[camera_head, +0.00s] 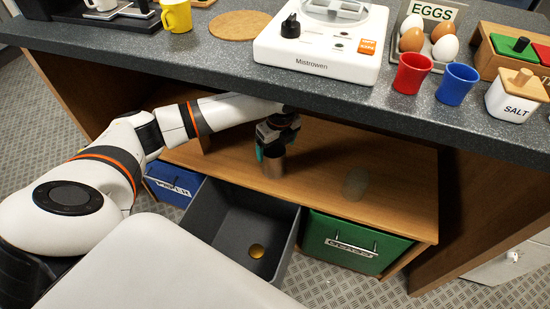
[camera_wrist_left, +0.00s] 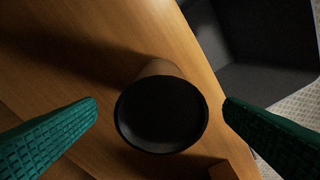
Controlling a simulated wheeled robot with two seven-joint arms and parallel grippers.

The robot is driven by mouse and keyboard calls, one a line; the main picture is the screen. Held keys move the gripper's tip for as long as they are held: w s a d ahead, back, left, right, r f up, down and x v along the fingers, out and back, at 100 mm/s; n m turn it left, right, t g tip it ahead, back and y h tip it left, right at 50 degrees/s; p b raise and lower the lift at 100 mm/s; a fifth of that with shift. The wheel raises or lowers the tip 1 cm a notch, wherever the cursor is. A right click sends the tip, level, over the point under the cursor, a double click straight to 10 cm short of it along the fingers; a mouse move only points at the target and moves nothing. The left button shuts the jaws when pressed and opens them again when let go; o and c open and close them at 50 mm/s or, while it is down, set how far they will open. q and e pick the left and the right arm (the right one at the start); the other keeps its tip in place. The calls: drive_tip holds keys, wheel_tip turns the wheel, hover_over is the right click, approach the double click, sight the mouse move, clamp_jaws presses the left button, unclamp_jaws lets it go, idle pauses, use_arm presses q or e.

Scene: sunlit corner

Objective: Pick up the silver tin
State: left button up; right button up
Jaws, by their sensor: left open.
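The silver tin (camera_head: 273,167) stands upright on the wooden shelf under the counter, in shade and looking brownish. In the left wrist view its round dark top (camera_wrist_left: 161,114) shows between the two green fingers, with a gap on each side. My left gripper (camera_head: 272,150) is open at the tin and hides its upper part in the head view. I cannot tell how far down the fingers reach. My right gripper is not in view.
The dark counter (camera_head: 215,57) overhangs my left arm. Below the shelf (camera_head: 385,185) are an open grey drawer (camera_head: 205,210) with a gold disc (camera_head: 257,251) inside, a blue bin (camera_head: 172,184) and a green bin (camera_head: 340,240).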

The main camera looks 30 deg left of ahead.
sight(274, 149)
use_arm(q)
drive_tip(key=shift+a+f, duration=0.1)
drive_tip(key=shift+f, duration=0.35)
drive_tip(key=shift+w+a+f+b, duration=0.1)
drive_tip(key=shift+a+f+b, duration=0.1)
drive_tip(key=shift+f+b, duration=0.3)
drive_tip(key=shift+a+f+b, duration=0.2)
drive_tip(key=shift+f, duration=0.45)
drive_tip(key=shift+a+f+b, duration=0.2)
drive_tip(key=shift+f+b, duration=0.15)
drive_tip(key=shift+f, duration=0.7)
drive_tip(key=shift+w+f, duration=0.1)
drive_tip(key=c, duration=1.1)
drive_tip(key=shift+o, duration=0.2)
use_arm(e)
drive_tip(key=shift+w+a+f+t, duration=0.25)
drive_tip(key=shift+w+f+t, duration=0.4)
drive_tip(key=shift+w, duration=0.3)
